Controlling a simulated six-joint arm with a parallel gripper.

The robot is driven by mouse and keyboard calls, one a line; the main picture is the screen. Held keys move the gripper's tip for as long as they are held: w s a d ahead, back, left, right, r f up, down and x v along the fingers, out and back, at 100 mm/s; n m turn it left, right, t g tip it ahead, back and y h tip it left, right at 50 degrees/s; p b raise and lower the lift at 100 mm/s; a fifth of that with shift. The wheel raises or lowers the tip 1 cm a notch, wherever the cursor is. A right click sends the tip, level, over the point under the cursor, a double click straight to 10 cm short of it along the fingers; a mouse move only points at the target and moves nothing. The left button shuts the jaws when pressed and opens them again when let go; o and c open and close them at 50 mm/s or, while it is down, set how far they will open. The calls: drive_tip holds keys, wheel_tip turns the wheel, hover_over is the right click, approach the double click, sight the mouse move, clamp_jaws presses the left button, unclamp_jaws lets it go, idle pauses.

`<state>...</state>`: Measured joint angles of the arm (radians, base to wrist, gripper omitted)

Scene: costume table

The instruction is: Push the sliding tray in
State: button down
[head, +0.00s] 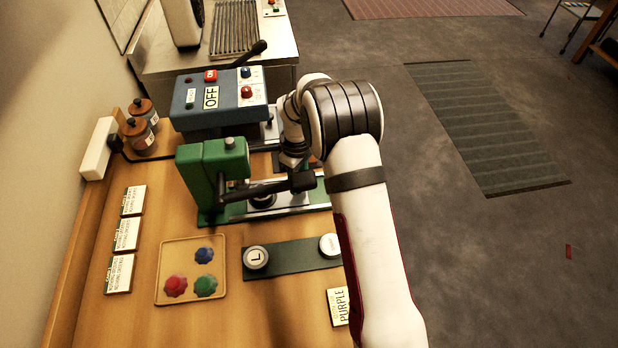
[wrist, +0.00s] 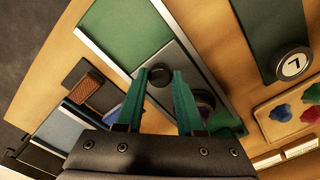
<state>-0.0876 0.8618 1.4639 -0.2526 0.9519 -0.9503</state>
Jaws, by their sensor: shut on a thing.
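The green press (head: 213,170) stands on the wooden table, with a black lever (head: 265,190) reaching right. The sliding tray (head: 292,201) is a grey plate on a green base with pale metal rails; it also shows in the wrist view (wrist: 186,58). A dark round die (wrist: 204,99) sits on the tray, close to the press. My gripper (wrist: 160,77) has its two green fingers on either side of a short black knob (wrist: 160,75) over the tray and is shut on it. In the head view my wrist hides the gripper's tips and part of the tray.
A blue control box (head: 218,98) with an OFF sign stands behind the press. In front lie a green strip (head: 290,259) with round badges and a wooden tray (head: 168,252) with coloured pieces. Label cards (head: 126,235) lie at left.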

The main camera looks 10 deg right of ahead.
drive_tip(key=c, duration=0.5)
unclamp_jaws()
wheel_tip(320, 180, up, 16)
drive_tip(key=shift+f, duration=0.1)
drive_tip(key=d+n+y, duration=0.1)
drive_tip(key=s+d+n+y, duration=0.1)
drive_tip(key=d, duration=0.1)
drive_tip(key=s+d+f+n+t+y, duration=0.1)
drive_tip(key=d, duration=0.1)
drive_tip(key=shift+s+d+n+y, duration=0.25)
drive_tip(key=shift+n+y, duration=0.05)
drive_tip(key=shift+n, duration=0.1)
drive_tip(key=shift+c, duration=0.2)
drive_tip(key=shift+n+t, duration=0.3)
drive_tip(key=shift+n, duration=0.1)
drive_tip(key=x, duration=1.5)
drive_tip(key=shift+a+f, duration=0.1)
drive_tip(key=shift+f, duration=0.2)
